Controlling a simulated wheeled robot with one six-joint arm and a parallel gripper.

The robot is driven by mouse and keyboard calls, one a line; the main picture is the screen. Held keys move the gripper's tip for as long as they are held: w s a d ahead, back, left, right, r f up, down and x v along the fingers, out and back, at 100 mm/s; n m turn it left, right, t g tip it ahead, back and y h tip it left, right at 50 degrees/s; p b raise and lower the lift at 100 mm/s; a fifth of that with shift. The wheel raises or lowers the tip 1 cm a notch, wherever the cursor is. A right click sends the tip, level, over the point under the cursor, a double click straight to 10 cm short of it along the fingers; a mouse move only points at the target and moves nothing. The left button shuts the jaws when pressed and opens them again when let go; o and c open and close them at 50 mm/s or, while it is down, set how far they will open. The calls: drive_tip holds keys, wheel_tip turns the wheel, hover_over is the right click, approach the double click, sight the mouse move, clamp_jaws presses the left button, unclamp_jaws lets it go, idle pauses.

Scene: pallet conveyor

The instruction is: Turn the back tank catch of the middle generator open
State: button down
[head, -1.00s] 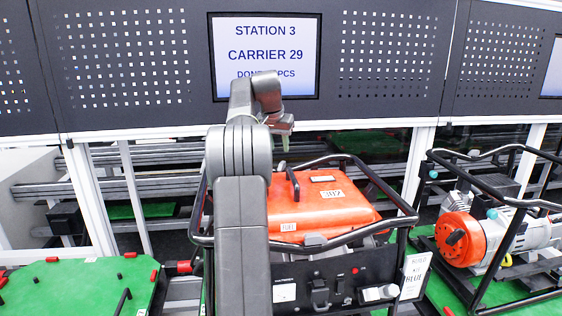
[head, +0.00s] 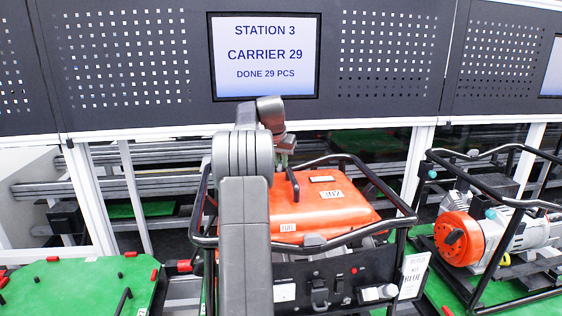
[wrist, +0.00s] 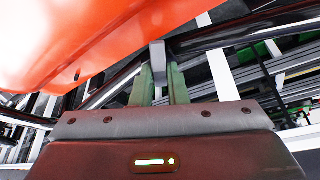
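The middle generator has an orange tank (head: 335,208) labelled 302 inside a black tube frame (head: 385,163). My gripper (wrist: 161,70) has reached down behind the tank's back edge. In the wrist view a small grey block, apparently the back tank catch (wrist: 158,50), sticks up between my two green fingertips. The fingers are apart, one on each side of it; firm contact cannot be made out. The orange tank (wrist: 90,35) fills the upper left there. In the head view my arm and the tank hide the catch and fingertips. A grey piece (head: 314,241) sits at the tank's front edge.
A frame tube (wrist: 115,78) runs close by the fingers. A second generator (head: 465,240) stands at the right. An empty green pallet (head: 75,285) lies at the left. A dark perforated panel with a screen (head: 265,57) rises behind the conveyor.

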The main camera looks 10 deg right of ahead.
drive_tip(key=shift+m, duration=0.3)
drive_tip(key=m, duration=0.1)
drive_tip(key=m+g+h, duration=0.1)
drive_tip(key=m, duration=0.1)
drive_tip(key=shift+w+a+m, duration=0.15)
drive_tip(key=shift+a+m, duration=0.05)
drive_tip(key=shift+m, duration=0.1)
drive_tip(key=shift+w+a+m+g+h, duration=0.1)
drive_tip(key=shift+m+g+h, duration=0.3)
drive_tip(key=shift+m, duration=0.75)
drive_tip(key=shift+w+m+g+h, duration=0.15)
drive_tip(key=shift+m+g, duration=0.35)
drive_tip(key=shift+m, duration=0.65)
drive_tip(key=shift+r, duration=0.1)
drive_tip(key=c, duration=1.4)
unclamp_jaws()
drive_tip(key=shift+c, duration=0.2)
drive_tip(key=shift+s, duration=0.1)
